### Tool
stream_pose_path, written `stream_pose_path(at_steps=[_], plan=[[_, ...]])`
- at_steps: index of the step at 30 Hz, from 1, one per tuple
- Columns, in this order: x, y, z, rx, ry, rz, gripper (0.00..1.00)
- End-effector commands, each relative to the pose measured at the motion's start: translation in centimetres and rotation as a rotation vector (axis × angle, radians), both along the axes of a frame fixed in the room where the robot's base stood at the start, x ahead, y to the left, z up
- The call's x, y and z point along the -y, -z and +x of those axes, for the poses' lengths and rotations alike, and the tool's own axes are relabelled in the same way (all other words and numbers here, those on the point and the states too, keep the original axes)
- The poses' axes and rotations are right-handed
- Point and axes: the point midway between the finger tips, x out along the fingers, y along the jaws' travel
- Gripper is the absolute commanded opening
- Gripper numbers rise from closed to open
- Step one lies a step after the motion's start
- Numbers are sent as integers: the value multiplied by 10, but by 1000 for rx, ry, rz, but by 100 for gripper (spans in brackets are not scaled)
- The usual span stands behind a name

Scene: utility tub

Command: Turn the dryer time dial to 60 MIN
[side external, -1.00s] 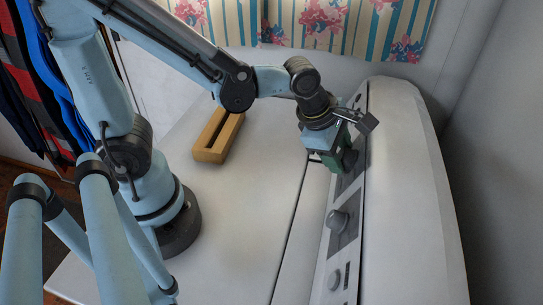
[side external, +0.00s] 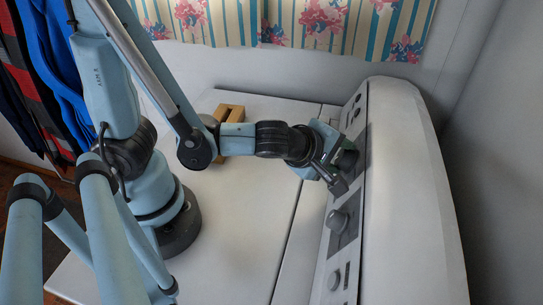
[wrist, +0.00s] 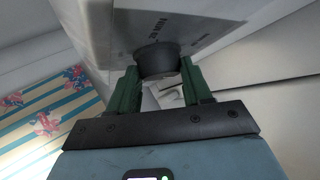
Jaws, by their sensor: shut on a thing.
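A dark round dial (wrist: 157,62) sticks out of the grey control panel (wrist: 205,22) in the wrist view. The green fingers of my gripper (wrist: 158,74) stand on either side of it and are shut on it. In the side view my gripper (side external: 344,158) is at the upper part of the slanted control panel (side external: 349,200). There the gripper mostly hides the dial.
A second round knob (side external: 338,222) and a smaller knob (side external: 333,280) stand lower on the panel. A wooden slotted block (side external: 230,113) lies on the white machine top (side external: 235,215), partly behind my arm. The front of the top is clear. A patterned curtain (side external: 290,20) hangs behind.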

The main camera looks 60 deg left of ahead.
Motion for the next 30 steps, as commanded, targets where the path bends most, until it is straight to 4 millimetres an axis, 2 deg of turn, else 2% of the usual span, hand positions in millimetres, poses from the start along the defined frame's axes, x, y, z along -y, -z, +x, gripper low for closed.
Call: stream_pose_path(at_steps=[15, 16, 20, 30], plan=[[-1, 1, 0, 9, 2, 12, 19], [-1, 1, 0, 9, 2, 12, 54], [-1, 1, 0, 9, 2, 12, 74], [0, 0, -1, 10, 5, 11, 75]])
